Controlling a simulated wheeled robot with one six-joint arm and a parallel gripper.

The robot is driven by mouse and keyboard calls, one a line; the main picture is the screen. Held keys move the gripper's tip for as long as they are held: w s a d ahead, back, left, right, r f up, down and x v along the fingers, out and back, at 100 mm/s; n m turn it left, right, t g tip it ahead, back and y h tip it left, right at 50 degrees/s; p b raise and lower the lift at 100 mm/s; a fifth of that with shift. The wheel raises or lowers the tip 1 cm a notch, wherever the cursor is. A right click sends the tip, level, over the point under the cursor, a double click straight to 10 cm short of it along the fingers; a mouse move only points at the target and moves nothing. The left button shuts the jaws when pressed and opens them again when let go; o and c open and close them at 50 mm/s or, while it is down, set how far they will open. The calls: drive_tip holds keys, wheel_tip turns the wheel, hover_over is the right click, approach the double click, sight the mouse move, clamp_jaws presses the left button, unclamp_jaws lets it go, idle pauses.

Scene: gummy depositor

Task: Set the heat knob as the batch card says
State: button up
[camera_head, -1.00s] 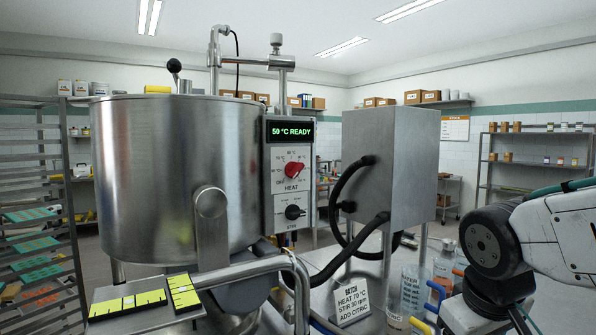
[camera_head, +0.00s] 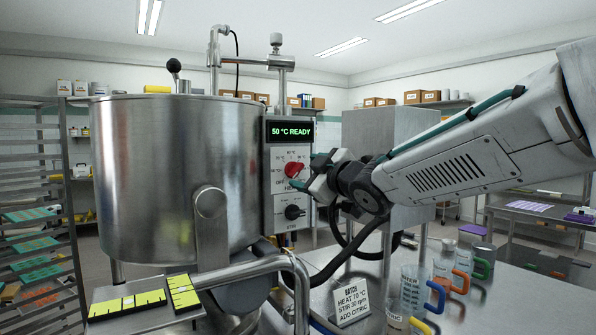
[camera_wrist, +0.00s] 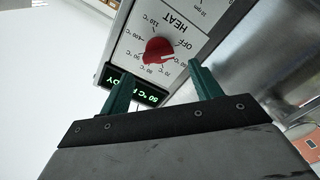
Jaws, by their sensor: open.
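The red heat knob (camera_head: 294,169) sits on the white and grey control panel of the steel kettle, above the black stir knob (camera_head: 294,212). In the wrist view the red knob (camera_wrist: 159,51) shows its pointer line and printed temperature marks around it; I cannot tell for sure which mark it is on. The display (camera_head: 291,131) reads "50 °C READY". The batch card (camera_head: 351,306) reads "HEAT 70 °C, STIR 30 rpm, ADD CITRIC". My gripper (camera_head: 308,180) is open, just right of the red knob; its green fingers (camera_wrist: 160,85) point toward it, apart from it in the wrist view.
The steel kettle (camera_head: 170,180) stands left of the panel. A steel box (camera_head: 385,130) with black hoses is behind my arm. Jugs with coloured handles (camera_head: 410,288) stand on the steel table at right. A pipe (camera_head: 250,268) runs in front, below the panel.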

sight(297, 170)
drive_tip(key=shift+x, duration=2.25)
drive_tip(key=c, duration=1)
